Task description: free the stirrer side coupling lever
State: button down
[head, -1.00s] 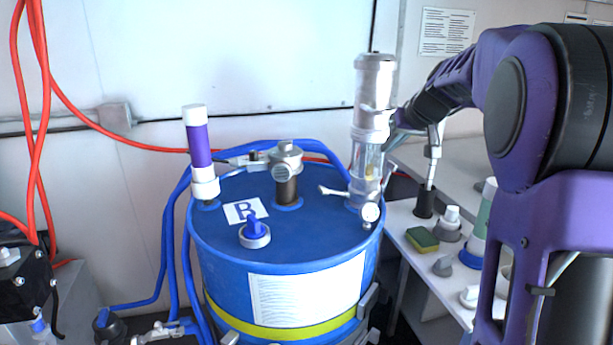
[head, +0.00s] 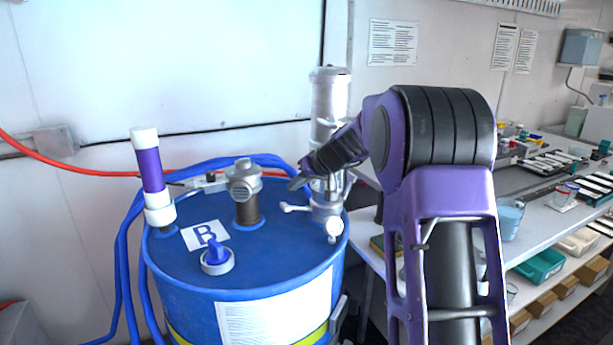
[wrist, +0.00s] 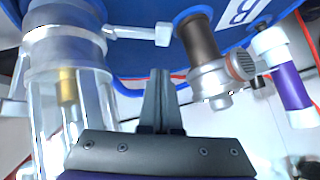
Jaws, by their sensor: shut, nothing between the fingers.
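The tall metal and clear cylinder (head: 330,98) stands upright on the blue drum. A pale coupling lever (head: 294,208) sticks out low on its left side, towards a brown-stemmed fitting (head: 246,205); I take this as the stirrer side lever. In the wrist view the lever (wrist: 140,33) juts out level from the cylinder's collar and ends in a small block. My gripper (head: 296,183) is shut and empty, just above the lever in the head view. In the wrist view its fingertips (wrist: 160,75) are together below the lever's end, seemingly apart from it. My wrist hides part of the cylinder.
Blue hoses run behind. A bench (head: 545,215) with trays stands at right.

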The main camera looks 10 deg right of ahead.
aim_at(285, 205)
jog(key=f, duration=0.2)
jog(key=a+f, duration=0.1)
jog(key=shift+s+a+f, duration=0.1)
jog(key=shift+a+f, duration=0.05)
jog(key=shift+f, duration=0.25)
jog(key=shift+b, duration=0.4)
jog(key=b, duration=0.1)
jog(key=a+f+h+b, duration=0.1)
jog(key=b, duration=0.1)
jog(key=shift+s+f+n, duration=0.1)
jog(key=shift+f+n, duration=0.15)
jog(key=shift+n, duration=0.05)
jog(key=shift+r, duration=0.25)
